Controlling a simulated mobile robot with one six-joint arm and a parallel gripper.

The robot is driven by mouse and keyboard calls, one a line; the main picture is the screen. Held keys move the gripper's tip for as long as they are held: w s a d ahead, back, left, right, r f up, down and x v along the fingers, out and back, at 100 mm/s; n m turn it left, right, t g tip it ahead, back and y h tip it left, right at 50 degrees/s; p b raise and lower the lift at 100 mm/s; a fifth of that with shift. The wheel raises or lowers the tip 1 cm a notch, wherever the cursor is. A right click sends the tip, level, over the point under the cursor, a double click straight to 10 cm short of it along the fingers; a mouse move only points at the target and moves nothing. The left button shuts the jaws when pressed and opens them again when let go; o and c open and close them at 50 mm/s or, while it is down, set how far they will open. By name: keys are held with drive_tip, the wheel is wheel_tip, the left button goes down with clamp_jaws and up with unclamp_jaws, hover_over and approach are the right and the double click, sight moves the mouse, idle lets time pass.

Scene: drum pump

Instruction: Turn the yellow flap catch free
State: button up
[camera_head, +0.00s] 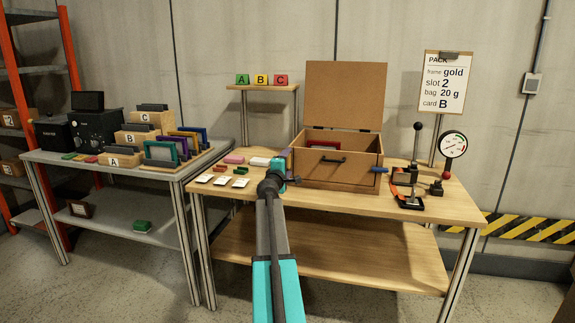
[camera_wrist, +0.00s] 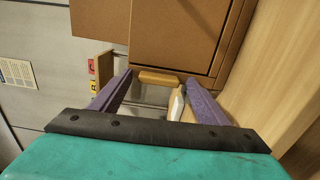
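A wooden box (camera_head: 333,173) with its lid raised stands on the right-hand table. In the wrist view, a panel in the box side (camera_wrist: 175,35) has a dark gap around it. A small yellowish-tan bar (camera_wrist: 158,77), which looks like the flap catch, lies across the panel's edge. My gripper (camera_wrist: 152,80) is open, with its purple fingers to either side of the bar and a gap visible around it. I cannot tell whether either finger touches it. In the head view my gripper (camera_head: 287,160) is at the box's left side, and the catch is hidden there.
A lever (camera_head: 417,140) and gauge (camera_head: 453,145) stand further right. Cards (camera_head: 222,181) and small blocks (camera_head: 233,159) lie left of my gripper. A shelf with letter signs (camera_head: 261,87) stands behind.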

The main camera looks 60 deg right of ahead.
drive_tip(key=shift+s+a+r, duration=0.1)
drive_tip(key=shift+s, duration=0.05)
drive_tip(key=v, duration=1.3)
drive_tip(key=shift+a+p, duration=0.25)
drive_tip(key=shift+p, duration=0.05)
idle(0.4)
idle(0.4)
